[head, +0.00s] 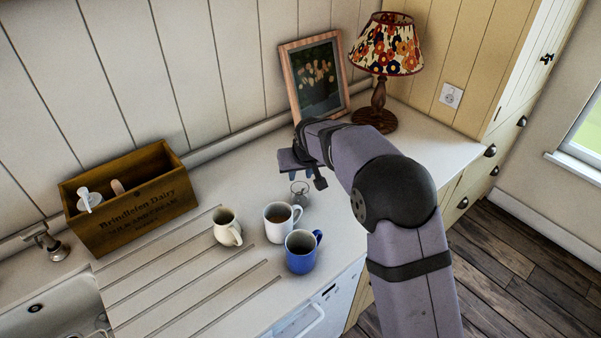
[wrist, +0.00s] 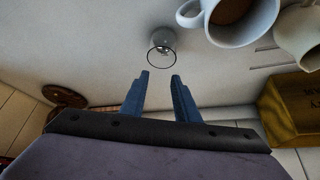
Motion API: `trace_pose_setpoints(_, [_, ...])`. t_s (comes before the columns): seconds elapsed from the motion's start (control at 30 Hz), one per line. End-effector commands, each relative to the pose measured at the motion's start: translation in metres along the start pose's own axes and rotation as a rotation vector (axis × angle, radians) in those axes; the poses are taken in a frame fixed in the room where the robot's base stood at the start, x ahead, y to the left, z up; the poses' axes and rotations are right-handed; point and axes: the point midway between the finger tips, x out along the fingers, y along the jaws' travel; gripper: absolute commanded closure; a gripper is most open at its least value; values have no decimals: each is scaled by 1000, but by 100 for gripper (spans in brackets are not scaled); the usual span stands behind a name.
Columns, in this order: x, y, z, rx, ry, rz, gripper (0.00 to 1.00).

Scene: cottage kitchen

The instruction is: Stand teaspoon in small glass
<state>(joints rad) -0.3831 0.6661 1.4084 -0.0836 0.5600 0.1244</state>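A small clear glass (head: 300,192) stands upright on the white worktop, right of the white mug. It also shows in the wrist view (wrist: 162,47), just beyond the fingertips. My gripper (head: 306,178) is above and close to the glass in the head view. In the wrist view my gripper (wrist: 160,75) has its two blue fingers apart with nothing seen between them. I cannot make out a teaspoon in either view. Whether the glass holds anything is too small to tell.
A white mug (head: 278,224) with brown drink, a blue mug (head: 300,258) and a cream jug (head: 226,234) stand close left of the glass. A wooden box (head: 140,213), lamp (head: 379,110), picture frame (head: 318,80) and sink (head: 50,300) surround the worktop. Clear worktop lies right of my gripper.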

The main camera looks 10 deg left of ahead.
Motion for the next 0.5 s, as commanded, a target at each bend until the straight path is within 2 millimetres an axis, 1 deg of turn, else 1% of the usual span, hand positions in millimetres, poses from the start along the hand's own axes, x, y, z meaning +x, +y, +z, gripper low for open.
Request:
trace_pose_setpoints(0.17, [-2, 0, 0, 0, 1, 0, 72])
trace_pose_setpoints(0.27, [-8, 0, 0, 0, 2, 0, 72])
trace_pose_setpoints(0.37, [-18, 0, 0, 0, 4, -1, 72])
trace_pose_setpoints(0.5, [-36, 0, 0, -1, 4, -1, 72])
